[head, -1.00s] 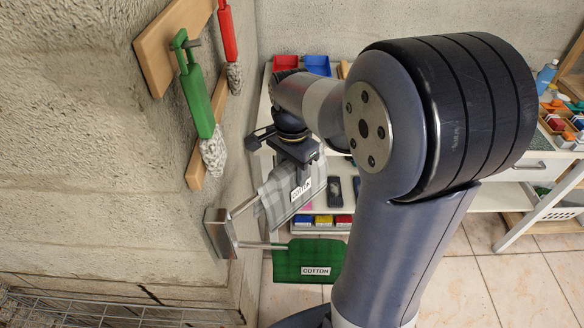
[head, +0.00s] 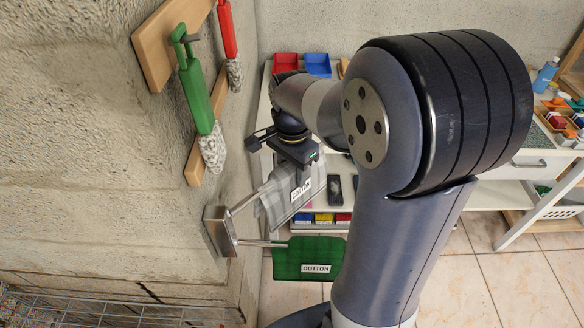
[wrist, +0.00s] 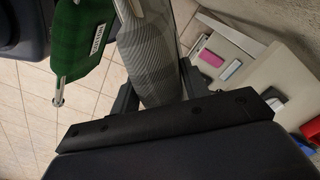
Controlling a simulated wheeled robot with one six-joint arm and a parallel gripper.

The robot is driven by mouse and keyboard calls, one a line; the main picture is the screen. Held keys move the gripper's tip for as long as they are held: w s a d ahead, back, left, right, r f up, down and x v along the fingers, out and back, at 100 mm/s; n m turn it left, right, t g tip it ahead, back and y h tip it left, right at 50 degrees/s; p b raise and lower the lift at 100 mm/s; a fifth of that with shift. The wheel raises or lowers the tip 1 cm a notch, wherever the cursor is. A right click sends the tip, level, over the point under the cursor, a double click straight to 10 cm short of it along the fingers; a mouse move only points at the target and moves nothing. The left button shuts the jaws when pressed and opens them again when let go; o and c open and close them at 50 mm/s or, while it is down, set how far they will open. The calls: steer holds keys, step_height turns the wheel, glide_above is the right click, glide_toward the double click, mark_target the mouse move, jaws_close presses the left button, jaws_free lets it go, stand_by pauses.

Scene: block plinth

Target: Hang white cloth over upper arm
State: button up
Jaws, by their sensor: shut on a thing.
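A white-grey checked cloth (head: 276,207) with a COTTON label hangs below my gripper (head: 304,166). My gripper is shut on its upper part. In the wrist view the cloth (wrist: 150,62) shows between the dark fingers of my gripper (wrist: 158,92). The metal rack (head: 220,232) on the wall has two arms. The upper arm (head: 243,204) meets the cloth's left edge in the picture. I cannot tell whether the cloth rests on it or is only in front of it. A green COTTON cloth (head: 308,252) hangs on the lower arm (head: 262,244).
A wooden board (head: 160,50) on the left wall holds a green-handled brush (head: 196,90) and a red-handled one (head: 227,32). A wire basket (head: 110,312) is below. A white shelf unit with red (head: 286,65) and blue (head: 317,64) trays stands behind my arm.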

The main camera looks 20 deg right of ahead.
steer(key=o, duration=1.6)
steer(key=shift+f, duration=0.1)
steer(key=shift+c, duration=0.2)
step_height(320, 180, up, 5)
steer(key=p, duration=0.4)
